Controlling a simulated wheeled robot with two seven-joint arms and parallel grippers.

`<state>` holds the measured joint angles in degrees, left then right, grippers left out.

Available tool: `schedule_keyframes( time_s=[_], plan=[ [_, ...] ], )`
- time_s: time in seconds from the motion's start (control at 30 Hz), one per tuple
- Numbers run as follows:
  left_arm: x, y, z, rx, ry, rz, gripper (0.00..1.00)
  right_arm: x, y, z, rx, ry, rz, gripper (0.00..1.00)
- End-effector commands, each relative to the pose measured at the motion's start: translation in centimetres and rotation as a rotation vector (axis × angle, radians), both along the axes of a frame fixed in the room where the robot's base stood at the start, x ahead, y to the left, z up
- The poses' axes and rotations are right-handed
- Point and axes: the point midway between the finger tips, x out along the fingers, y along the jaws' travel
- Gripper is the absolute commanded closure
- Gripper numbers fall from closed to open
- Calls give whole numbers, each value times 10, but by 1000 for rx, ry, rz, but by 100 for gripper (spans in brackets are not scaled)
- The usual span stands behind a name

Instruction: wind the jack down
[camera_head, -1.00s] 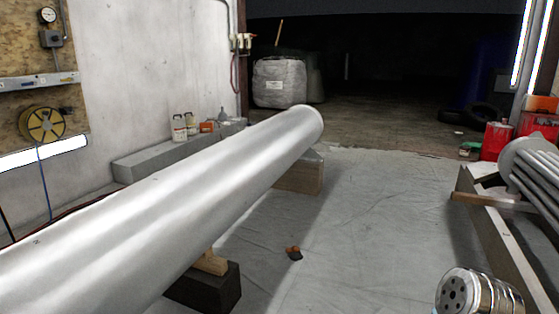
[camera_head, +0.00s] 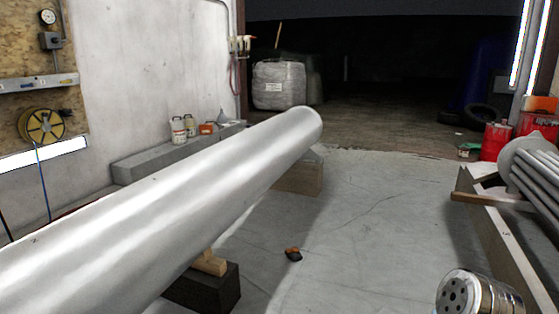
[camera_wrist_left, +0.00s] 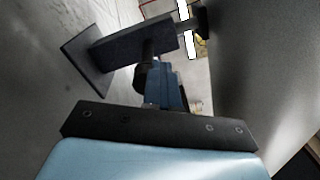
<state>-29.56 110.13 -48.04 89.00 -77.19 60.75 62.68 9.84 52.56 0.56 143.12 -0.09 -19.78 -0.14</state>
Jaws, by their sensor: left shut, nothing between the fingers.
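A long silver pipe (camera_head: 170,215) runs from the lower left to the middle of the head view. Its underside and near end are hidden. In the left wrist view, a dark grey flat plate (camera_wrist_left: 88,62) and a dark beam (camera_wrist_left: 130,42) with a round dark post show beyond my fingers; they look like parts of the jack, but I cannot tell which. My left gripper (camera_wrist_left: 167,68) has blue fingers, shut and empty, near the dark post. I cannot tell whether they touch it. The pipe's grey side (camera_wrist_left: 255,75) fills the right. My right gripper is not in view.
A dark block (camera_head: 205,290) with a wooden wedge (camera_head: 210,263) stands under the pipe, and another block (camera_head: 300,175) stands near its far end. A small orange-black object (camera_head: 293,254) lies on the sheeted floor. A dark trough (camera_head: 490,230) stands at right.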

Motion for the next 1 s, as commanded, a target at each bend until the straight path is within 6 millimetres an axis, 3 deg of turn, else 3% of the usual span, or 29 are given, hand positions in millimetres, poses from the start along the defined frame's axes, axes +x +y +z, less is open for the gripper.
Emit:
schedule_keyframes(
  time_s=[0.03, 0.7, 1.0],
  plan=[
    [-7, 15, -17, -26, 37, 19, 100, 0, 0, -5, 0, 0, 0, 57],
    [-14, 17, -11, -24, 39, 24, 100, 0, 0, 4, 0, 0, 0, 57],
    [-27, -18, -9, -27, 32, 24, 100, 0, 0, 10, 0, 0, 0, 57]
  ],
)
